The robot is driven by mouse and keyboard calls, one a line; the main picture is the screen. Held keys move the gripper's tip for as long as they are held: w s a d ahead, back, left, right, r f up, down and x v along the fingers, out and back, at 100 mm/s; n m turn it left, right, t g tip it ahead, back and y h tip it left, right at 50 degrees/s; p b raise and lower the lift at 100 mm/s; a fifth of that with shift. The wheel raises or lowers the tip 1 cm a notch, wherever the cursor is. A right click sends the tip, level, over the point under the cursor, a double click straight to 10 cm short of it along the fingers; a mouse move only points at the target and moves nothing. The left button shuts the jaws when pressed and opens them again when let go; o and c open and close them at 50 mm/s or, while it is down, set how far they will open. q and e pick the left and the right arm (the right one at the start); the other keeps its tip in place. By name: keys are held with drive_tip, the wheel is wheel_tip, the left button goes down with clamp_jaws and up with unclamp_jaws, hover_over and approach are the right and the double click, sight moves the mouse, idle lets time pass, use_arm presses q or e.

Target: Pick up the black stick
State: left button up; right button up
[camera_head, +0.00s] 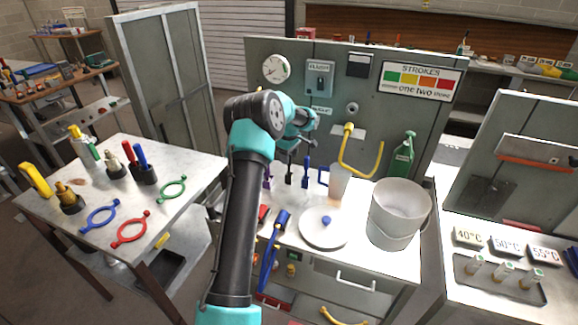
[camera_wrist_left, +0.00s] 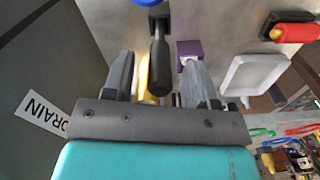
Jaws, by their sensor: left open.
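The black stick (camera_head: 289,177) stands upright on the white counter in front of the grey panel, between a purple stick (camera_head: 267,177) and a blue stick (camera_head: 305,175). My left gripper (camera_head: 295,155) is above it, close to the panel. In the left wrist view, the black stick (camera_wrist_left: 160,68) shows between the two spread fingers of my left gripper (camera_wrist_left: 157,62), with space on both sides. The purple stick (camera_wrist_left: 188,49) is just beyond the right finger. The fingers hold nothing. My right gripper is in neither view.
A side table (camera_head: 150,225) holds coloured rings at left.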

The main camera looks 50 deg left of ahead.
sight(289, 169)
use_arm(q)
drive_tip(key=shift+f, duration=1.3)
drive_tip(key=shift+c, duration=0.4)
clamp_jaws()
